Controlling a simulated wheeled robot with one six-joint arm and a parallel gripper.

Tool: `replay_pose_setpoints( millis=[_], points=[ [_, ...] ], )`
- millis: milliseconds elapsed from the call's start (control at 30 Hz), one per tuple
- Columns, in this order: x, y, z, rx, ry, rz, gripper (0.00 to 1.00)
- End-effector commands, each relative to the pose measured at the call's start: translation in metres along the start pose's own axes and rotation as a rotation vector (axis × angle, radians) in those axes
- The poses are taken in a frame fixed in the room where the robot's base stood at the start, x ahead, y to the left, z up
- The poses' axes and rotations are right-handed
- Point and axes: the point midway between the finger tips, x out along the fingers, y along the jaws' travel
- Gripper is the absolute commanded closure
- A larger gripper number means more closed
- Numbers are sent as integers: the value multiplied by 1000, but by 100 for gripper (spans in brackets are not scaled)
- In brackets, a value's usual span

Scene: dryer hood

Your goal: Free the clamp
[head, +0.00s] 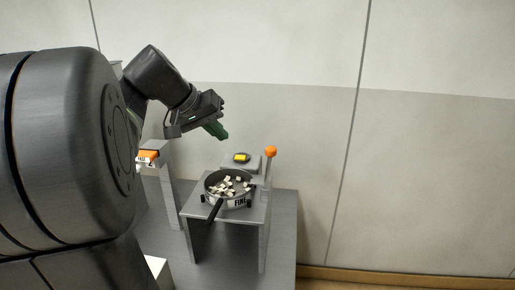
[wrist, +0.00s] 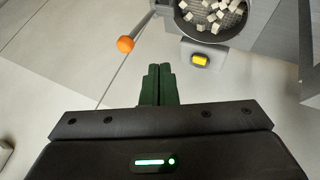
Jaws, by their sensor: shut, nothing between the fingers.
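My gripper (head: 218,131) is shut and empty, held in the air above and left of the small grey stand. It also shows in the wrist view (wrist: 158,72), with its dark green fingers together. A lever with an orange ball knob (head: 271,152) stands upright at the right of a round pan (head: 229,200) marked "FINE". The knob (wrist: 125,44) also shows in the wrist view, left of my fingertips and apart from them. The pan holds several pale cubes, and a black handle (head: 215,209) sticks out toward the front. Which part is the clamp is not plain.
A grey box with a yellow button (head: 241,157) stands behind the pan; the button (wrist: 199,60) is right of my fingertips in the wrist view. An orange-and-white block (head: 147,157) sits on another stand at the left. A wall rises behind.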

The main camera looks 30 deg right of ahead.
Motion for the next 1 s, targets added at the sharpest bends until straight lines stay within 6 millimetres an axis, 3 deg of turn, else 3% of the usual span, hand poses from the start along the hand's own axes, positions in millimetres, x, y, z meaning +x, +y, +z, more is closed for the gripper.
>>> replay_pose_setpoints(
  millis=[267, 700, 800, 1000],
  points=[
    [15, 0, 0, 0, -3, 2, 100],
    [105, 2, 1, 0, -4, 2, 100],
    [105, 19, -2, 4, -1, 1, 100],
    [112, 35, -4, 2, -1, 0, 100]
  ],
)
